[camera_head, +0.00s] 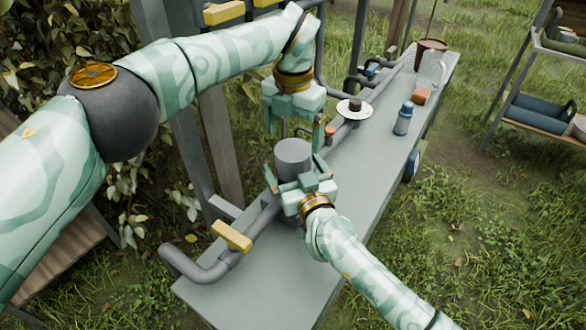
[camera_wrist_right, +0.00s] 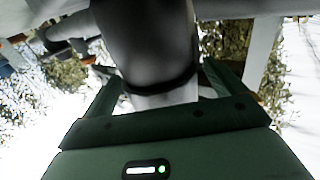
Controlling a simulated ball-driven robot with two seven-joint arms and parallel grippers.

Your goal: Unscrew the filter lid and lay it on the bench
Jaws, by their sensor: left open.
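The filter (camera_head: 292,158) is a grey upright cylinder on the pipe along the bench (camera_head: 330,200), with a flat round top. I cannot make out a seam between lid and body. My left gripper (camera_head: 295,128) is open and empty, pointing down just above and behind the filter. My right gripper (camera_head: 297,172) has its fingers on either side of the filter's near side. In the right wrist view the grey cylinder (camera_wrist_right: 148,45) with a dark ring stands between the right fingers (camera_wrist_right: 162,85). I cannot tell whether they press on it.
A yellow handle (camera_head: 232,236) sits on the near pipe.

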